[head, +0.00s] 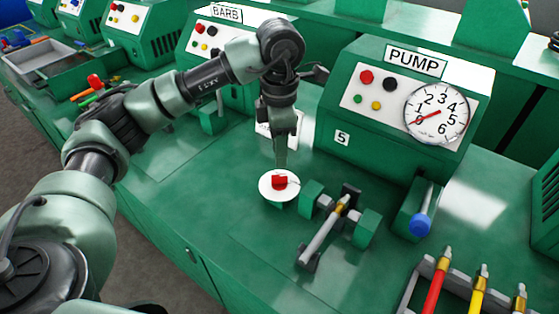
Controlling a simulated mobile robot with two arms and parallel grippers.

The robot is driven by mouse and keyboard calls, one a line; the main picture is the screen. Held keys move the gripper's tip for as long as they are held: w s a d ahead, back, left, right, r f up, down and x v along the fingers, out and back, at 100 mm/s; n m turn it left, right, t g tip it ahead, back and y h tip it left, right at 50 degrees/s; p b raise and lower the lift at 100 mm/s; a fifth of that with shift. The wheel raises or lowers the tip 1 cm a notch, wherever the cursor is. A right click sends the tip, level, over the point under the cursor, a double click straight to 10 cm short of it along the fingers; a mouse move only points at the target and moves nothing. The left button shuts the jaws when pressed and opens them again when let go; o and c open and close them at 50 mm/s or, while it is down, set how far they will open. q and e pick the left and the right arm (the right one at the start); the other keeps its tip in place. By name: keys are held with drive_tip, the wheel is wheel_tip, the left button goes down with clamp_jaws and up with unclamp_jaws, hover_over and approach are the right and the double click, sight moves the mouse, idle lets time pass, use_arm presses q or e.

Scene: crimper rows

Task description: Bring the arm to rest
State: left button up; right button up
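My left arm reaches in from the left. Its gripper (281,163) points down just above a red button (280,182) on a round white plate (268,193). The fingers look shut together and hold nothing that I can see. I cannot tell whether the fingertips touch the button. My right gripper is not in view.
Beside the button, a metal rod (322,232) with a brass end lies in a green fixture. A PUMP machine (401,63) with a dial gauge (436,113) stands behind. A blue-knobbed lever (421,224) and a rack with coloured tools (435,285) are at right. A BARB machine (226,14) stands behind the arm.

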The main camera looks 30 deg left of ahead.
use_arm(q)
drive_tip(key=shift+r, duration=0.25)
idle(0.3)
